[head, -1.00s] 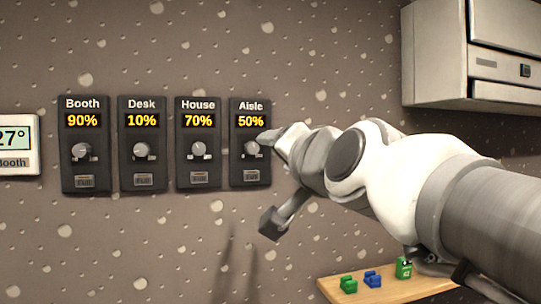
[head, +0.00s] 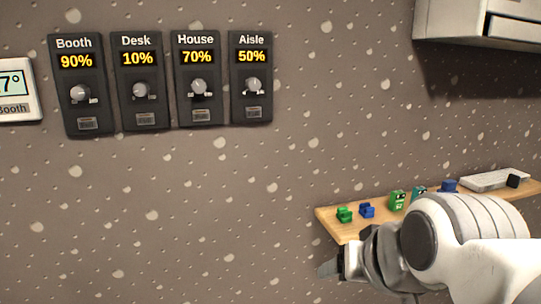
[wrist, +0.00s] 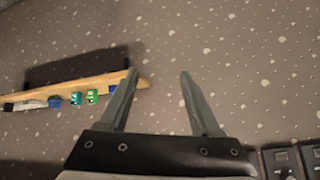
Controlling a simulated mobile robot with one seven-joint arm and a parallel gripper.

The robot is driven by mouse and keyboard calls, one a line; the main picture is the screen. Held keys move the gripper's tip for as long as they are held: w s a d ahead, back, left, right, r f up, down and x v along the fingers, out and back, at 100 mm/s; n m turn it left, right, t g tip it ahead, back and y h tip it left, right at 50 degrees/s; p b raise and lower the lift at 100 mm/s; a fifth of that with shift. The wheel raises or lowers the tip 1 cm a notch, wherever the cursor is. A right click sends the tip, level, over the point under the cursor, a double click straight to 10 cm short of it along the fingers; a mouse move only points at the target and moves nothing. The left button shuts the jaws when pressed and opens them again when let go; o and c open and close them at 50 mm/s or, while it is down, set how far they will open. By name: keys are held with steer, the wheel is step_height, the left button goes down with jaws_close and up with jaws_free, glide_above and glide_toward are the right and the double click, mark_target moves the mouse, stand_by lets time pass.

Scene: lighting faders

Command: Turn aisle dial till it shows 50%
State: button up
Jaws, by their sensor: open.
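The Aisle panel (head: 251,78) is the rightmost of the dark wall panels in the head view. Its yellow display (head: 252,56) reads 50%, and its round grey dial (head: 253,85) is in plain sight with nothing touching it. My gripper (head: 326,268) is low and to the right of the panel, well apart from it. In the wrist view my gripper (wrist: 156,78) has its two fingers spread, with only bare wall between them.
The Booth (head: 80,85), Desk (head: 140,80) and House (head: 199,80) panels read 90%, 10% and 70%. A wooden shelf (head: 345,229) with several small green and blue items is beside my arm. A white unit (head: 450,22) hangs upper right. The wall below the panels is clear.

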steer(key=s+d+f+g+h, duration=0.1)
steer(key=s+d+f+g, duration=0.1)
steer(key=s+f, duration=0.3)
steer(key=shift+s+d+n+g+p, duration=0.3)
steer(key=shift+d+n, duration=0.1)
steer(key=shift+d, duration=0.1)
steer(key=shift+w+a, duration=0.1)
stand_by(1.5)
